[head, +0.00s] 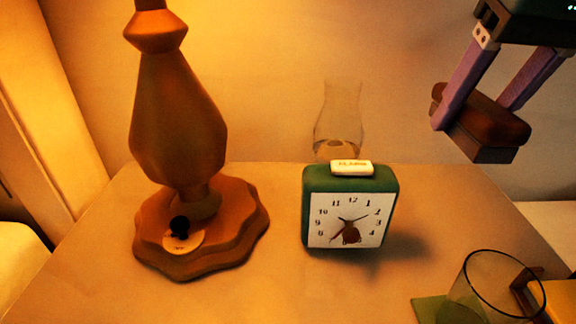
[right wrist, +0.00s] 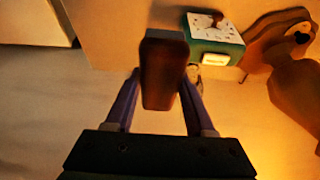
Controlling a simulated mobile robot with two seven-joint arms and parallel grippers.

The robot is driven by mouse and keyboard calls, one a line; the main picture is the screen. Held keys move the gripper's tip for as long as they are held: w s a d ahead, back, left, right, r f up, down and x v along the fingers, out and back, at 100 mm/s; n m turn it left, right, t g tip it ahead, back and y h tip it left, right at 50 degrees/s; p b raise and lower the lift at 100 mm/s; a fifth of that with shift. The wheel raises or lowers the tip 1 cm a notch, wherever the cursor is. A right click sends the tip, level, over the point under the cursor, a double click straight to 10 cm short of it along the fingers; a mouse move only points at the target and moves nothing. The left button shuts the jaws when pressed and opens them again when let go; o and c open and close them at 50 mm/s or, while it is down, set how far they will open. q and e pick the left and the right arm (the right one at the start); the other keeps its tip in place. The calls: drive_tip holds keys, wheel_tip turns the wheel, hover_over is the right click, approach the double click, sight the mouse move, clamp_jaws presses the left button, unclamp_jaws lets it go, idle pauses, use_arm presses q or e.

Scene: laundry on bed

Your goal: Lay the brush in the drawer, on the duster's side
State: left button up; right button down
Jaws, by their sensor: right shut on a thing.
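My right gripper (head: 478,112) is at the top right of the head view, raised above the right back of the nightstand top. Its purple fingers are shut on the brush (head: 492,122), a dark reddish-brown block. In the right wrist view the brush (right wrist: 163,70) sits between the two fingers (right wrist: 160,100) and stands out past them. The drawer and the duster do not show clearly in either view. My left gripper is not in view.
On the nightstand top (head: 300,285) stand an orange lamp (head: 180,120), a green alarm clock (head: 348,215), a glass vase (head: 338,120) behind it, and a drinking glass (head: 490,290) on a green coaster (head: 430,308). A yellow item (head: 565,297) lies at the right edge.

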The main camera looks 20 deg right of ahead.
drive_tip(key=b, duration=0.5)
hover_over(411, 251)
drive_tip(key=s, duration=0.1)
drive_tip(key=f, duration=1.3)
drive_tip(key=shift+s+a+f, duration=0.2)
drive_tip(key=shift+f, duration=0.1)
wheel_tip(411, 251, down, 5)
drive_tip(key=b, duration=0.2)
drive_tip(key=shift+b, duration=0.35)
drive_tip(key=shift+f, duration=0.4)
drive_tip(key=shift+f, duration=0.15)
drive_tip(key=c, duration=0.5)
unclamp_jaws()
